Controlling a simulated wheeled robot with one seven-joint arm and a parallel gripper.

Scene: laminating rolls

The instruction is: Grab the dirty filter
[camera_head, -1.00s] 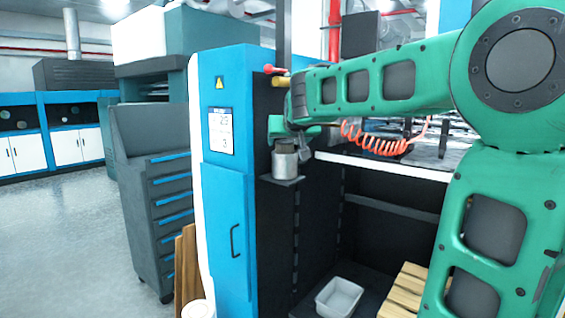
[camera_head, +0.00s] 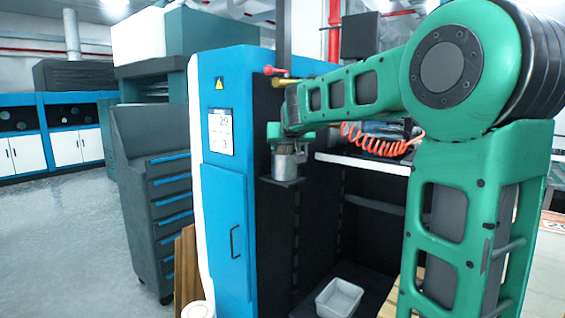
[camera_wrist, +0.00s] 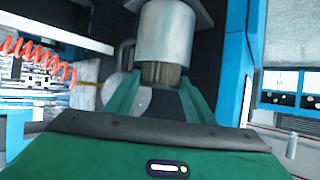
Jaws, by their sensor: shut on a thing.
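The dirty filter (camera_wrist: 160,72) is a brownish ribbed piece that shows in the wrist view, sticking out of the end of a grey metal cup (camera_wrist: 178,35). In the head view the cup (camera_head: 281,166) stands on a small dark bracket at the side of the blue machine. My gripper (camera_wrist: 160,88) has its two green fingers on either side of the filter and is shut on it. In the head view my gripper (camera_head: 286,145) is right above the cup. Most of the filter is hidden inside the cup.
The blue machine cabinet (camera_head: 225,200) stands left of the cup. An orange coiled hose (camera_head: 375,143) hangs to the right, above a white shelf. A white tub (camera_head: 339,298) sits below. A dark drawer cabinet (camera_head: 155,215) stands further left, with open floor beyond.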

